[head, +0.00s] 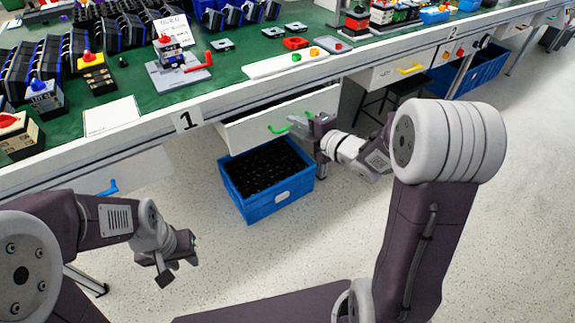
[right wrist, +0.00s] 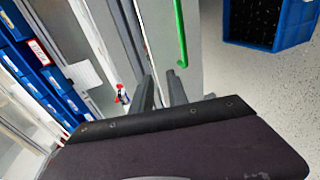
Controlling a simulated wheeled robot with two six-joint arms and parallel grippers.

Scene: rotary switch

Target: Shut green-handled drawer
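The drawer with the green handle (head: 277,129) is under the workbench, below and right of the "1" label. Its pale front (head: 245,133) shows in the head view; how far it stands out is hard to tell. My right gripper (head: 303,123) is at the right part of this front, beside the handle. In the right wrist view its two fingers (right wrist: 161,88) are apart with nothing between them. The green handle (right wrist: 180,35) is beyond the fingertips there; contact with the drawer is unclear. My left gripper (head: 176,266) is empty and appears open, low at the left, away from the drawer.
A blue crate (head: 268,193) stands on the floor below the drawer. A blue-handled drawer (head: 108,187) is at the left and a yellow-handled drawer (head: 410,69) at the right. The green bench top (head: 120,75) holds many parts. The floor in front is clear.

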